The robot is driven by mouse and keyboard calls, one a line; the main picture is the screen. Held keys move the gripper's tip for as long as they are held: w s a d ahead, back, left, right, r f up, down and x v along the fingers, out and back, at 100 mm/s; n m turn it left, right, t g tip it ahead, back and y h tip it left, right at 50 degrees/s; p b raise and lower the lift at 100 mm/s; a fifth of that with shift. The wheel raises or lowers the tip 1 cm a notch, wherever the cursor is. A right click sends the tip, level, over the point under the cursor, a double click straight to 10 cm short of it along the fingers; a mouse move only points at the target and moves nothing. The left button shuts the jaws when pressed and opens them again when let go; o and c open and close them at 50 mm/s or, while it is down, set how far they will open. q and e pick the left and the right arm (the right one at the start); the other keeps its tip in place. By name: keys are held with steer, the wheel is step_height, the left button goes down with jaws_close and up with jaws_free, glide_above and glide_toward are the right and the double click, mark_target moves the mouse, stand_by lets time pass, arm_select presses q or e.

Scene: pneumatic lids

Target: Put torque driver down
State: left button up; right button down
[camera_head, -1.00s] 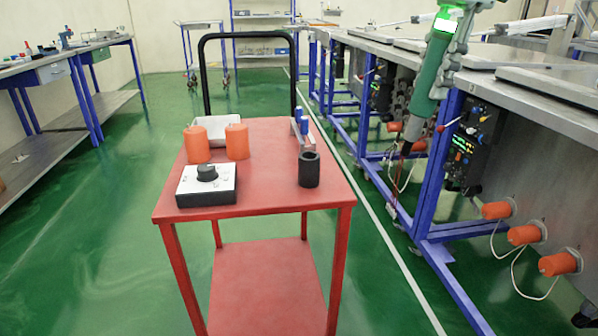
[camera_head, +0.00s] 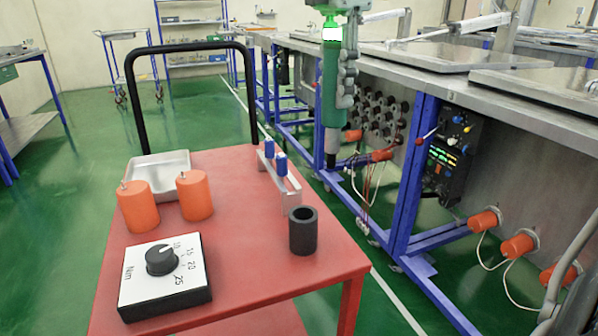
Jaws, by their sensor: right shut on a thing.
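The torque driver (camera_head: 331,85) is a green tool with a lit green and white display near its top and a dark tip pointing down. My right gripper (camera_head: 346,85) is shut on it and holds it upright, beyond the cart's right edge, in front of the blue-framed benches. A black hollow cylinder (camera_head: 303,232) stands upright on the red cart (camera_head: 240,250), below and left of the driver's tip; the two are apart. My left gripper is out of view.
On the cart are two orange cylinders (camera_head: 139,208), a metal tray (camera_head: 172,163), a torque dial box (camera_head: 163,275) and a metal holder with blue parts (camera_head: 278,172). A black handle (camera_head: 136,100) rises at the cart's back. The cart's middle is clear.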

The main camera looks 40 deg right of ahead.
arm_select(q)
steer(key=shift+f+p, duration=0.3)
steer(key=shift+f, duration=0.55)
arm_select(e)
steer(key=s+a+f, duration=0.2)
steer(key=a+f, duration=0.5)
steer(key=f, duration=0.1)
steer(key=shift+s+a+f, duration=0.2)
steer(key=shift+a+f, duration=0.15)
steer(key=shift+f, duration=0.05)
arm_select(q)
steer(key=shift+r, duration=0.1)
arm_select(e)
steer(key=shift+f+b, duration=0.55)
steer(key=shift+b, duration=0.2)
steer(key=c, duration=1.1)
jaws_free()
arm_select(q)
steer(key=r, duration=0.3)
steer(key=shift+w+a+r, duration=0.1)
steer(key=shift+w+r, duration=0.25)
